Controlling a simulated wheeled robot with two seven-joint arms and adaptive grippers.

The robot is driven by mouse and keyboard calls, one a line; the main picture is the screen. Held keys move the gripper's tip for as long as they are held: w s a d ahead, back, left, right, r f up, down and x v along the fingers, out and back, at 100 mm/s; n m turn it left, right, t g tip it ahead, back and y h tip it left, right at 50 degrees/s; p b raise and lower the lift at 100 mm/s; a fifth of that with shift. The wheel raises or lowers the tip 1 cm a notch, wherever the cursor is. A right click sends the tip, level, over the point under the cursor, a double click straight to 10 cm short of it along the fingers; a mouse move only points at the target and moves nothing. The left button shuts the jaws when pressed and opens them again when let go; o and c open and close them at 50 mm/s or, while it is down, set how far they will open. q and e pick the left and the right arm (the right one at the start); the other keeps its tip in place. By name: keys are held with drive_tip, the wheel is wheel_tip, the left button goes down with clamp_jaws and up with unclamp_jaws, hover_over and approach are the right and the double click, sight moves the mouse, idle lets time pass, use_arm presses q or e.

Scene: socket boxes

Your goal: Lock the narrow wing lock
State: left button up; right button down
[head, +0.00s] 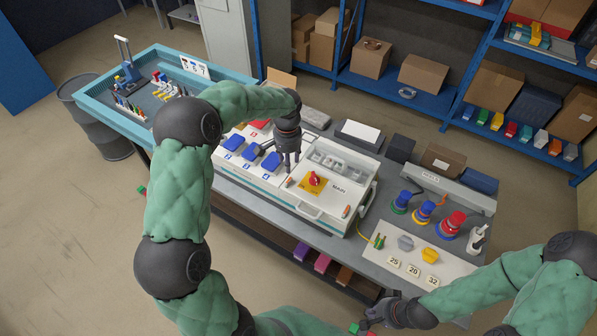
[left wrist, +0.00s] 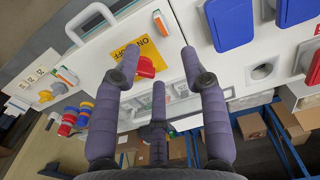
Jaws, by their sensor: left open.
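The white MAIN box (head: 331,188) stands on the bench with a red rotary switch (head: 315,179) on a yellow plate. Two small orange wing-like pieces are on its front panel, one at the left (head: 290,183) and one at the right (head: 346,211). The left wrist view also shows them, one near the top (left wrist: 159,22) and one further left (left wrist: 67,77). I cannot tell which is the narrow wing lock. My left gripper (head: 287,165) is open and empty over the box's left side; it also shows in the left wrist view (left wrist: 160,62). My right gripper (head: 372,316) is low at the front edge, its fingers unclear.
Blue, yellow and red plugs (head: 452,223) stand on the right. A teal tray table (head: 88,93) is at the far left.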

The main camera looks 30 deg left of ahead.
sight(290, 181)
use_arm(q)
wheel_tip(290, 181, down, 10)
drive_tip(key=shift+f, duration=0.1)
idle(0.4)
clamp_jaws()
